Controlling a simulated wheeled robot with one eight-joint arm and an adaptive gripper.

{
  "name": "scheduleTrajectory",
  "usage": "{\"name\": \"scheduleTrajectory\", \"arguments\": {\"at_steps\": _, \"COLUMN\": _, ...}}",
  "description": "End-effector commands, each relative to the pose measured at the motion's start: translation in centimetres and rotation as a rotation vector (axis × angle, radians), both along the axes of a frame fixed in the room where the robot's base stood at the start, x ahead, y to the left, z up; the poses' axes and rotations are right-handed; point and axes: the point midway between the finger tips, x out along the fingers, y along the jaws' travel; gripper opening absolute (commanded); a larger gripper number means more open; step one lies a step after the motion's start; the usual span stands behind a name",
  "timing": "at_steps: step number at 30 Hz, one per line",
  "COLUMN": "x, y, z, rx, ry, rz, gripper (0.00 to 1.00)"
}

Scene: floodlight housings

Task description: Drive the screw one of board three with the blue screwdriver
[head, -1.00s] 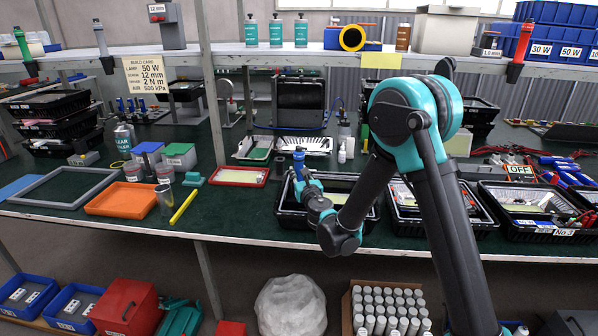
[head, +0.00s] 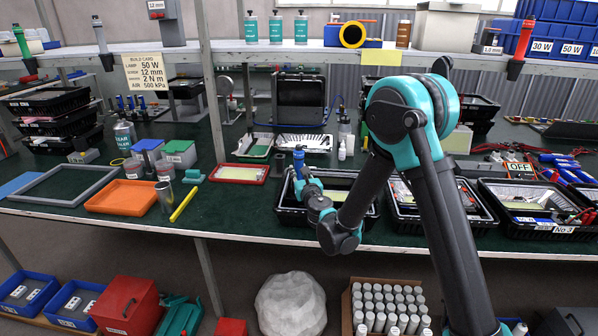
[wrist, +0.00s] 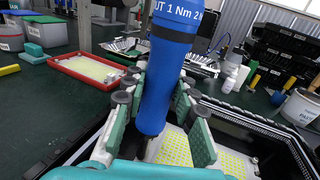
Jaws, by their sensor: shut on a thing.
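My gripper (wrist: 160,120) is shut on the blue screwdriver (wrist: 170,70), which stands nearly upright between the fingers with printed torque text on its barrel. The screwdriver also shows in the head view (head: 299,160), above a black tray (head: 290,212). In the wrist view, a board with yellow dots (wrist: 232,163) lies in that tray below the fingers. The tool's lower tip is hidden behind the fingers, and no screw can be made out. A tray labelled No 3 (head: 535,232) stands at the right end of the row, away from my gripper.
A red-rimmed tray (head: 240,181), an orange tray (head: 118,205) and a yellow rod (head: 184,205) lie left of the black tray. Small white bottles (head: 342,152) stand behind it. Another black tray (head: 404,205) with parts stands to its right. A shelf (head: 230,55) crosses above the bench.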

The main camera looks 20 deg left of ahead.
Motion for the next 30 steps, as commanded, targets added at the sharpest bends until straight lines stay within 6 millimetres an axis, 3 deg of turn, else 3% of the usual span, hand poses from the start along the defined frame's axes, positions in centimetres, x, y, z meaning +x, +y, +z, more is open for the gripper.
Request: {"name": "scheduleTrajectory", "arguments": {"at_steps": 30, "x": -0.03, "y": -0.03, "z": -0.78, "rx": 0.0, "ry": 0.0, "rz": 0.0, "gripper": 0.0}}
